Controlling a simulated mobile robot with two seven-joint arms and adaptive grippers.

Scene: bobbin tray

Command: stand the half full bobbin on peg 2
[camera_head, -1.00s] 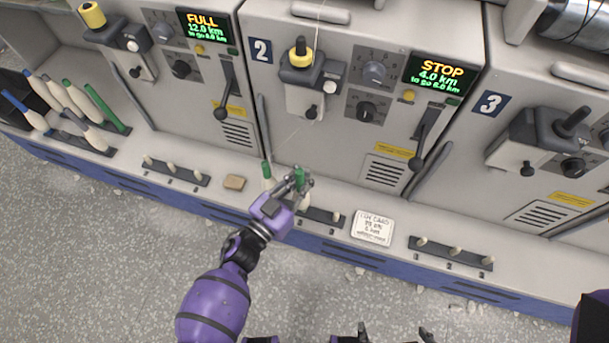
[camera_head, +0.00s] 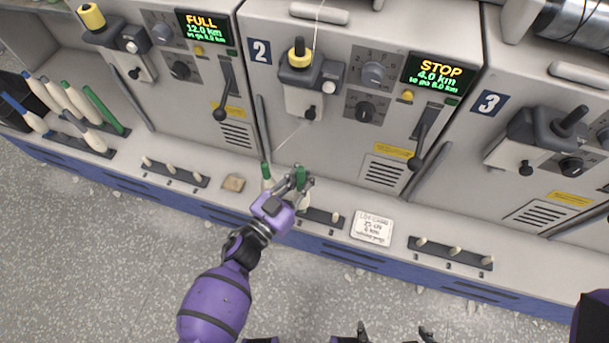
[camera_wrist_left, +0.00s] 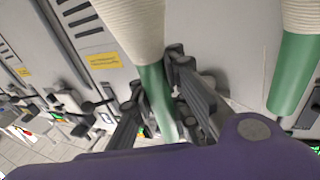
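My left gripper (camera_head: 300,180) is shut on the green upper end of a bobbin (camera_head: 302,173) with cream yarn. The bobbin is upright over the middle of the unit 2 peg rack (camera_head: 322,215), at peg 2's place. Its foot is partly hidden by the gripper, so I cannot tell whether it is fully seated. In the left wrist view the held bobbin (camera_wrist_left: 155,90) is between both fingers. A second green bobbin (camera_head: 266,172) stands just left of it, also in the wrist view (camera_wrist_left: 297,70). My right gripper (camera_head: 395,333) shows only its spread fingertips at the bottom edge.
A bare peg (camera_head: 337,217) is right of the held bobbin. A white card (camera_head: 372,228) and a brown block (camera_head: 233,183) lie on the ledge. Empty peg racks are left (camera_head: 175,172) and right (camera_head: 451,252).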

